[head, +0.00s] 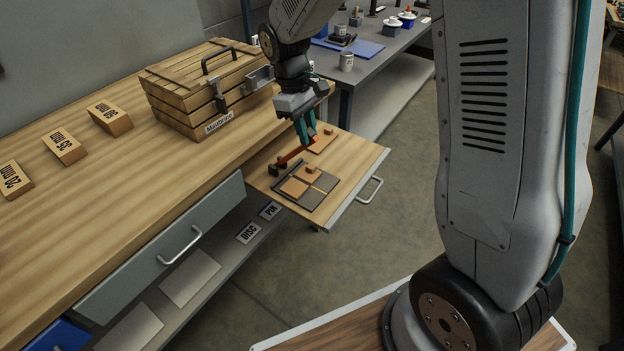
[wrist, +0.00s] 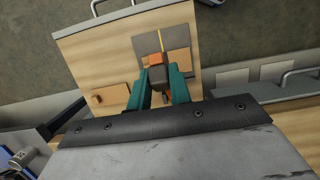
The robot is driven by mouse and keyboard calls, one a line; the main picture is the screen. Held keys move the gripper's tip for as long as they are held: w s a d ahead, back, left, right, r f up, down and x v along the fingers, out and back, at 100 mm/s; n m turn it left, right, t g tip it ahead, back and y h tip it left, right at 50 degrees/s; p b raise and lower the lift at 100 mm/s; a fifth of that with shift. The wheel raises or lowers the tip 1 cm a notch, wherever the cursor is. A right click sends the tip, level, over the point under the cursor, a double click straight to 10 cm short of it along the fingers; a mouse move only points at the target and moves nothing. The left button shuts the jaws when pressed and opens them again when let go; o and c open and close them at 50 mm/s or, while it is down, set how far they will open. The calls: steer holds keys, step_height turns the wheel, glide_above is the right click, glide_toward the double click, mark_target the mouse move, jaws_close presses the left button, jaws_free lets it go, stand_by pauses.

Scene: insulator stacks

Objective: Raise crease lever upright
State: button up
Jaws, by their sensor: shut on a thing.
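The crease lever (head: 292,156) is a reddish-orange bar with a dark pivot block at its left end, on a pull-out wooden board (head: 345,165). It looks low and slanted rather than upright; its exact angle is hard to tell. My gripper (head: 307,138) has teal fingers and is shut on the lever near its far end. The fingers hide part of the lever. A dark creasing plate (head: 318,199) with tan pieces and a yellow line lies beside the lever.
A slatted wooden crate (head: 190,92) stands on the bench behind. Blocks marked in millimetres, such as the 50 mm block (head: 110,118), sit left. A small tan block (wrist: 110,94) lies on the board. A drawer handle (head: 370,190) juts from the board's front.

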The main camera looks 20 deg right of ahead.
steer(key=shift+w+a+r, duration=0.1)
steer(key=shift+w, duration=0.1)
steer(key=shift+w+a+r, duration=0.25)
steer(key=shift+w+a, duration=0.05)
steer(key=shift+w, duration=0.2)
steer(key=shift+w+a+r, duration=0.25)
steer(key=shift+w+a, duration=0.05)
steer(key=shift+w, duration=0.15)
steer(key=shift+w+a+r, duration=0.2)
steer(key=shift+w+a, duration=0.15)
steer(key=shift+w, duration=0.2)
steer(key=shift+w+a+r, duration=0.15)
steer(key=shift+w+a, duration=0.15)
steer(key=shift+w, duration=0.2)
steer(key=o, duration=0.8)
steer(key=shift+s+d+r, duration=0.5)
steer(key=shift+s+r, duration=0.25)
steer(key=shift+s, duration=0.05)
steer(key=shift+s+d+r, duration=0.5)
steer(key=shift+s+r, duration=0.3)
steer(key=shift+s, duration=0.05)
steer(key=shift+s+d+r, duration=0.5)
steer(key=shift+s+r, duration=0.25)
steer(key=shift+s, duration=0.05)
